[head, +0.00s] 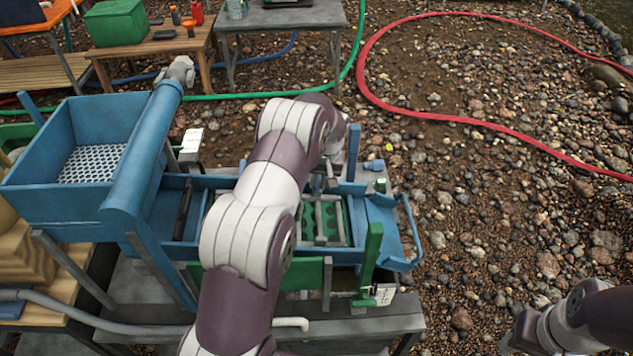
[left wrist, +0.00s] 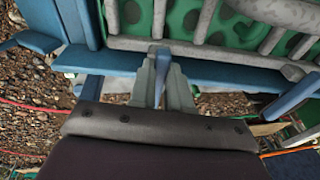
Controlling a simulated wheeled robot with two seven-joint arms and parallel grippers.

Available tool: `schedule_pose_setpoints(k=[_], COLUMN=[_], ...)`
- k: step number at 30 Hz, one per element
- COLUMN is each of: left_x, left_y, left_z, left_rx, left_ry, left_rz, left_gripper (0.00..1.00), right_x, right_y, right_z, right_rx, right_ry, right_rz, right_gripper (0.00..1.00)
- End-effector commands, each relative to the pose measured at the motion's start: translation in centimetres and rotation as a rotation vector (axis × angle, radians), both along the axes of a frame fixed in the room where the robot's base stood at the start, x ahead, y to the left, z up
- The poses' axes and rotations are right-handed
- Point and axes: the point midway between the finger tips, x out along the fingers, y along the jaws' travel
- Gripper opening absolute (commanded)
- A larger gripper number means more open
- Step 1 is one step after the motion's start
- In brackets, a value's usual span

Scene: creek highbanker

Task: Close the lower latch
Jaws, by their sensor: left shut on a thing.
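The blue highbanker sluice (head: 385,225) stands in the middle of the head view, with a green mat and grey riffle bars (head: 322,218) in its trough. My left arm reaches over it. My left gripper (head: 331,180) is at the trough's far side, partly hidden by its own wrist. In the left wrist view the left gripper (left wrist: 160,82) is shut on a narrow upright blue lever (left wrist: 159,62) at the blue side rail (left wrist: 215,75). I cannot tell for sure that this lever is the lower latch. My right arm shows at the lower right; its gripper (head: 520,330) is dark and its fingers are unclear.
A blue hopper (head: 75,130) with a perforated plate stands at the left. An upright green bar (head: 372,255) rises at the near side of the sluice. A red hose (head: 375,60) and a green hose (head: 260,94) lie on the gravel. Tables stand behind. Gravel to the right is open.

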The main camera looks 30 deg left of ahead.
Motion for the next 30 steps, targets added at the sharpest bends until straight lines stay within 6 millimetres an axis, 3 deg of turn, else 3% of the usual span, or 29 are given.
schedule_pose_setpoints(k=[22,23,25,30], left_x=[-0.03,-0.04,-0.03,0.03], left_y=[-0.25,-0.25,-0.25,-0.24], left_z=[-0.17,-0.18,-0.17,-0.11], left_rx=[0.004,0.004,0.004,0.004], left_ry=[-0.004,-0.004,-0.004,-0.006], left_rz=[0.086,0.086,0.086,0.085], left_gripper=[0.0,0.2,0.43,0.43], right_x=[0.0,0.0,0.0,0.0], right_y=[0.0,0.0,0.0,0.0], right_z=[-0.53,-0.52,-0.52,-0.52], right_rx=[0.0,0.0,0.0,0.0], right_ry=[0.0,0.0,0.0,0.0], right_rz=[0.0,0.0,0.0,0.0], right_gripper=[0.43,0.43,0.43,0.43])
